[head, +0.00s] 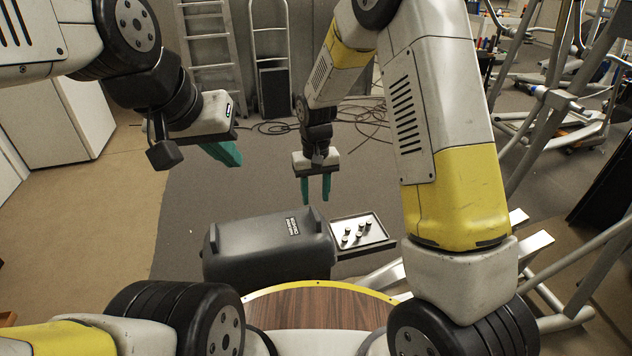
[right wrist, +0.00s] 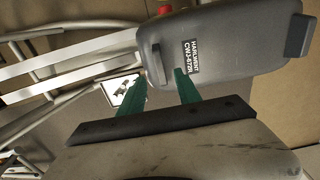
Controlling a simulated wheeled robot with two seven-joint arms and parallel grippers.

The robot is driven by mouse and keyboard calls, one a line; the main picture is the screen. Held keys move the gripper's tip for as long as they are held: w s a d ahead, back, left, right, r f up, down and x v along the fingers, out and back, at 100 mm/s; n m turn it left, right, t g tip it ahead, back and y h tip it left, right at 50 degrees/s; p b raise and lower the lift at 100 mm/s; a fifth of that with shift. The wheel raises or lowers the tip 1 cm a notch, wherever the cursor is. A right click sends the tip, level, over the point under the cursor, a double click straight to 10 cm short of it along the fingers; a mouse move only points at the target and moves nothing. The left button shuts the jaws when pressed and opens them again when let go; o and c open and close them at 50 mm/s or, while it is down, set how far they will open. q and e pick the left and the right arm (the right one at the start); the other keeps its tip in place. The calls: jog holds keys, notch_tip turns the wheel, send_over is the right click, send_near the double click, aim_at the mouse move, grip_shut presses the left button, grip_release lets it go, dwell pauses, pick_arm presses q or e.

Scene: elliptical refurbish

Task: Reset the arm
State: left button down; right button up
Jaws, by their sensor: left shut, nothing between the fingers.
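My left gripper (head: 226,153) is at the upper left in the head view, with its green fingers together and nothing between them. My right gripper (head: 315,190) hangs near the middle of the head view, fingers pointing down, behind and above the grey machine housing. Its two green fingers are apart and empty, and they also show in the right wrist view (right wrist: 160,92). Both of my arms are raised over the floor.
A dark grey elliptical housing (head: 265,245) lies ahead, with a light tray (head: 358,232) of several small knobs or bolts at its right. Metal rails and elliptical frames (head: 560,110) stand to the right. A ladder (head: 208,45) and loose cables (head: 270,128) are at the back.

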jog(key=s+d+r+m+t+y, duration=0.1)
jog(key=s+d+r, duration=0.25)
jog(key=r, duration=0.55)
jog(key=s+d+r+t+y, duration=0.1)
jog(key=s+d+r, duration=0.2)
jog(key=d+r, duration=0.35)
jog(key=s+d+r+t, duration=0.2)
jog(key=s+r, duration=0.3)
jog(key=s, duration=0.2)
jog(key=s+d+r+m+t, duration=0.1)
jog(key=s+d+r+t, duration=0.1)
jog(key=s+r, duration=0.3)
jog(key=s+d, duration=0.1)
jog(key=s, duration=0.1)
jog(key=shift+s+m, duration=0.3)
jog(key=shift+s, duration=0.1)
jog(key=shift+r, duration=0.1)
